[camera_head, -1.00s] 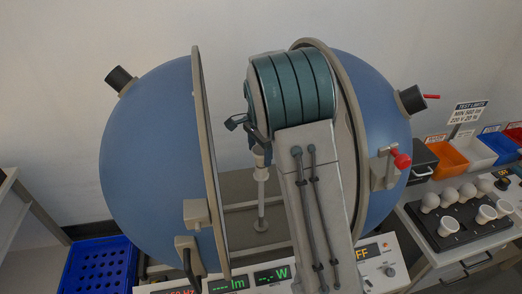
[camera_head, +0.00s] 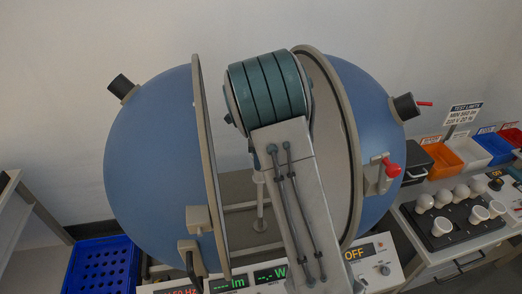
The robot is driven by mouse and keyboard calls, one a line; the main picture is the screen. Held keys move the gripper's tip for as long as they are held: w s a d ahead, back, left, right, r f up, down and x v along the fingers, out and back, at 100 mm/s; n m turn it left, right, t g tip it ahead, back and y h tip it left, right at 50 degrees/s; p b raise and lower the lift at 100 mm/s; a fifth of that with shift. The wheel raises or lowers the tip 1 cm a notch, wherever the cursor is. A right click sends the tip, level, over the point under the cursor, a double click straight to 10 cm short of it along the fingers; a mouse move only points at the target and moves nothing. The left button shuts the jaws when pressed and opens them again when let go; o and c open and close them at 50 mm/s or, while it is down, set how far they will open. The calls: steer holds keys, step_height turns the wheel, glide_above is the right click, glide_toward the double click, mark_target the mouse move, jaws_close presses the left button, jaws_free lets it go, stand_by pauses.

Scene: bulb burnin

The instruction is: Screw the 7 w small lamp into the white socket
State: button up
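My gripper is hidden behind my own arm, which reaches into the gap of the open blue sphere. I cannot see whether it holds a lamp. A thin upright post (camera_head: 260,212) stands inside the sphere. A small pale part at its top (camera_head: 258,178) shows beside my arm and may be the white socket, but it is mostly covered. I cannot make out the 7 W small lamp. Several white lamps (camera_head: 442,227) sit in a black tray at the right, too small to read.
The open sphere's left half (camera_head: 150,170) and right half (camera_head: 375,120) stand close around my arm. A red-knobbed lever (camera_head: 392,170) is on the right half. The panel below reads OFF (camera_head: 358,252). A blue crate (camera_head: 100,265) is at lower left; coloured bins (camera_head: 470,152) are at right.

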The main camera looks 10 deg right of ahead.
steer(key=shift+w+a+r+m+p, duration=0.15)
steer(key=shift+r+m+p, duration=0.2)
steer(key=shift+m, duration=0.35)
steer(key=shift+f+m, duration=0.25)
steer(key=shift+m, duration=0.95)
steer(key=m, duration=0.3)
steer(key=shift+w+m, duration=0.1)
steer(key=shift+m, duration=0.3)
steer(key=m, duration=0.7)
steer(key=o, duration=0.7)
steer(key=shift+o, duration=0.8)
steer(key=shift+w+f, duration=0.1)
